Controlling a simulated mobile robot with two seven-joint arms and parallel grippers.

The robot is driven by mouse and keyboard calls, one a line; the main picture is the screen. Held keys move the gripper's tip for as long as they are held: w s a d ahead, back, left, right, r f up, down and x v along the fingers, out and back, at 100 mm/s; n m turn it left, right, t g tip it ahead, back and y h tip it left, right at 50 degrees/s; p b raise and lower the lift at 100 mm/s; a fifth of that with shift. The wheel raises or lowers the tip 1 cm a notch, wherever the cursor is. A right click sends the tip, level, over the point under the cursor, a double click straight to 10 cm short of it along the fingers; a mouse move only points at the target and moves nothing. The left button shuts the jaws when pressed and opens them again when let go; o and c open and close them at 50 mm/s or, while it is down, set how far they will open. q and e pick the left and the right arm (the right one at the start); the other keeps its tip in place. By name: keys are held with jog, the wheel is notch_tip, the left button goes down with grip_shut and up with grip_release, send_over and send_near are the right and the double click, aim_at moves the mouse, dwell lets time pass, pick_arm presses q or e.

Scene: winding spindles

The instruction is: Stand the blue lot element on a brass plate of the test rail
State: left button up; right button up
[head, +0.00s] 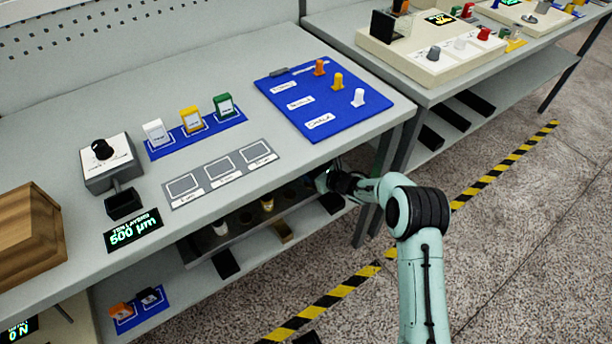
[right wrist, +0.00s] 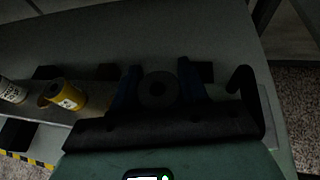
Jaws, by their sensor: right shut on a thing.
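My right gripper (head: 324,180) reaches under the front edge of the bench, at the right end of a grey rail (head: 245,234). In the right wrist view, its jaws (right wrist: 157,90) are shut on a dark round element (right wrist: 157,88) with a hole in its end. That view is too dark to be sure of its colour. A yellow element (right wrist: 66,95) and a pale element (right wrist: 12,91) stand to its left. In the head view, the pale element (head: 221,228) and yellow element (head: 267,204) stand on the rail. I cannot make out brass plates. My left gripper is out of view.
The bench edge (head: 330,152) overhangs the rail. A lower shelf (head: 200,277) lies below.

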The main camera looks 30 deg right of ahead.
jog(key=shift+w+a, duration=0.2)
jog(key=shift+w, duration=0.35)
jog(key=shift+w+f, duration=0.25)
jog(key=shift+f, duration=0.1)
notch_tip(320, 180, down, 3)
jog(key=shift+b, duration=0.5)
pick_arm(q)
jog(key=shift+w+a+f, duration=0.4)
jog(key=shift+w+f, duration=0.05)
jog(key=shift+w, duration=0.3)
pick_arm(e)
jog(key=shift+r, duration=0.1)
jog(key=o, duration=1.1)
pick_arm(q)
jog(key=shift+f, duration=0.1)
pick_arm(e)
jog(key=shift+o, duration=0.2)
